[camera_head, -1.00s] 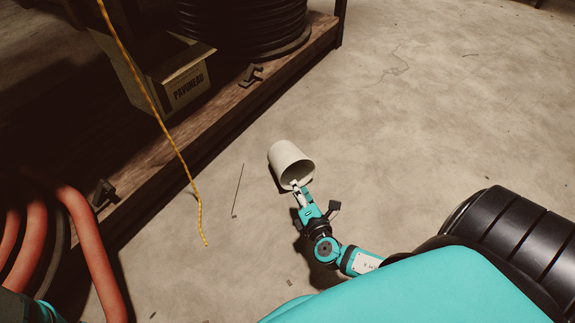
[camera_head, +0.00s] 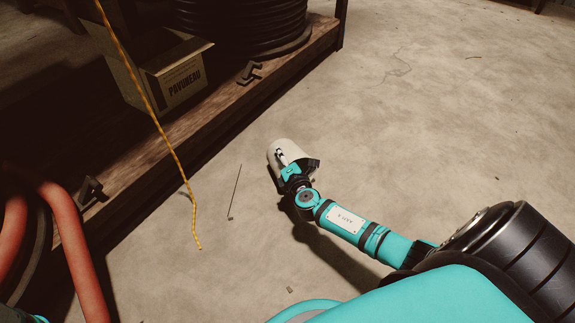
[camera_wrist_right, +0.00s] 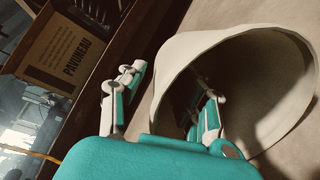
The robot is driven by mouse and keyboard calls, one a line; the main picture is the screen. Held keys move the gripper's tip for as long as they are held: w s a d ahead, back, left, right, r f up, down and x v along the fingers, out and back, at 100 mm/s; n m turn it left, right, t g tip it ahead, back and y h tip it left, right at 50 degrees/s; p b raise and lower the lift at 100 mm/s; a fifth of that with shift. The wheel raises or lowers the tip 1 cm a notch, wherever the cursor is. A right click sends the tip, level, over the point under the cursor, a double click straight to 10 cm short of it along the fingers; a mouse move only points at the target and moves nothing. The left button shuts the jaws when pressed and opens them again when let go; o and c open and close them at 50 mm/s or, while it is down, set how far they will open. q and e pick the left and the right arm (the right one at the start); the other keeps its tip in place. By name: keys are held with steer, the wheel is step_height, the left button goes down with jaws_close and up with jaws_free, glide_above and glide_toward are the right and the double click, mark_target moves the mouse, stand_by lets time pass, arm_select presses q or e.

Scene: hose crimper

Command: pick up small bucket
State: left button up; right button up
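The small bucket (camera_head: 291,146) is pale and lies on its side on the concrete floor, partly hidden by my right arm in the head view. In the right wrist view its wide mouth faces the camera and the bucket (camera_wrist_right: 185,55) fills the upper right. My right gripper (camera_wrist_right: 165,95) is open, with its fingers on either side of the bucket's near wall. One finger is outside the bucket on the left, and the other reaches into the mouth. In the head view my right gripper (camera_head: 283,160) overlaps the bucket. My left gripper is not in view.
A wooden shelf edge (camera_head: 225,105) runs along the left, carrying a cardboard box (camera_head: 182,80) and a coiled black hose (camera_head: 260,25). A yellow rope (camera_head: 165,135) hangs down in front of it. Red hoses (camera_head: 75,250) are at lower left. The floor to the right is clear.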

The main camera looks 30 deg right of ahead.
steer(key=shift+x, duration=0.85)
steer(key=shift+c, duration=0.4)
jaws_close()
